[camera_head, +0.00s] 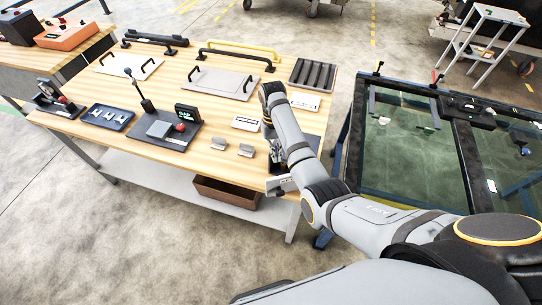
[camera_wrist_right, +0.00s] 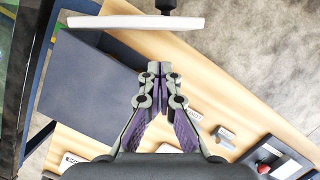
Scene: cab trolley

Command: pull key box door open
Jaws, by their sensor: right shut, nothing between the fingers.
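The key box shows as a dark blue-grey box (camera_wrist_right: 95,88) in the right wrist view, at the near right corner of the workbench. A pale slab (camera_wrist_right: 130,22) with a black knob (camera_wrist_right: 167,6) stands along its front edge and looks like its door; I cannot tell how far it is open. In the head view only a pale lettered face (camera_head: 284,186) shows, with my arm hiding much of the box. My right gripper (camera_wrist_right: 154,70) is shut and empty beside the box, its tips apart from the slab. It also shows in the head view (camera_head: 277,166). My left gripper is out of view.
The wooden workbench (camera_head: 215,150) carries metal brackets (camera_head: 246,150), a dark joystick panel (camera_head: 170,133) and plates with handles (camera_head: 222,80). A glass-topped blue frame (camera_head: 400,150) stands close on the right. A brown bin (camera_head: 228,192) sits on the lower shelf. Open floor lies in front.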

